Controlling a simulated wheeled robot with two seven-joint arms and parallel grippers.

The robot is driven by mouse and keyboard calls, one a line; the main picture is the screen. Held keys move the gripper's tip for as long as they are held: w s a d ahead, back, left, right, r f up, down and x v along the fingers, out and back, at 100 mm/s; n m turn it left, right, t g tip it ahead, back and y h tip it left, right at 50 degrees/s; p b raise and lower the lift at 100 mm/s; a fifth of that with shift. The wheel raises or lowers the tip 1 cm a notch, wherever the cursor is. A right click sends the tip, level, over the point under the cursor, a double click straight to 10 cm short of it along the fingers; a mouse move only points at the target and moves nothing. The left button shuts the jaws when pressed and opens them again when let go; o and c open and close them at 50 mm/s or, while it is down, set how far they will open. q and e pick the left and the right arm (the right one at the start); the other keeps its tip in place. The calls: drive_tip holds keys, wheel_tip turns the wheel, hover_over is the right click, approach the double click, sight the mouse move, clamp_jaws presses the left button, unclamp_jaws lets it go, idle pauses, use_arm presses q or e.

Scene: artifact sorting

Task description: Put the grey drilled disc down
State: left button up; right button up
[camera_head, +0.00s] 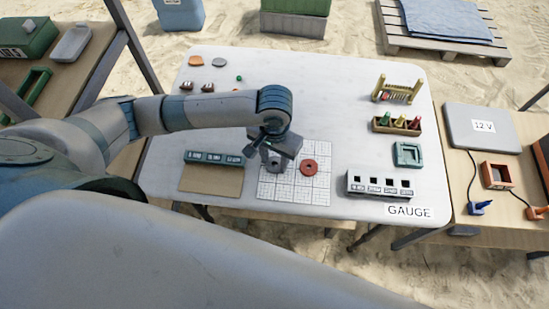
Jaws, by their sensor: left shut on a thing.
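My left gripper (272,158) points down over the white gridded sheet (296,196) at the front middle of the table. It is shut on the grey drilled disc (274,168), which shows only partly below the fingers. The disc is at or just above the sheet; I cannot tell whether it touches. A red disc with a hole (309,170) lies flat on the sheet just to the right. My right gripper is not in view.
A brown board (212,182) with a green labelled strip (213,157) lies left of the sheet. A white slotted gauge block (379,185), a green square frame (408,154) and a peg box (397,124) stand right. Small pieces, including a grey disc (219,62), lie far left.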

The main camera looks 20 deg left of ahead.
use_arm(q)
drive_tip(key=o, duration=1.1)
drive_tip(key=shift+c, duration=0.2)
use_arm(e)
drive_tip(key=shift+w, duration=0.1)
use_arm(q)
drive_tip(key=shift+r, duration=0.2)
wheel_tip(320, 180, up, 12)
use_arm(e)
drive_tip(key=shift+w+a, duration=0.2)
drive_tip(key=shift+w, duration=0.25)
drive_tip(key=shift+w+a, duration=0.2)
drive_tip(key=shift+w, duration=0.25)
use_arm(q)
drive_tip(key=shift+o, duration=0.4)
drive_tip(key=shift+f, duration=0.15)
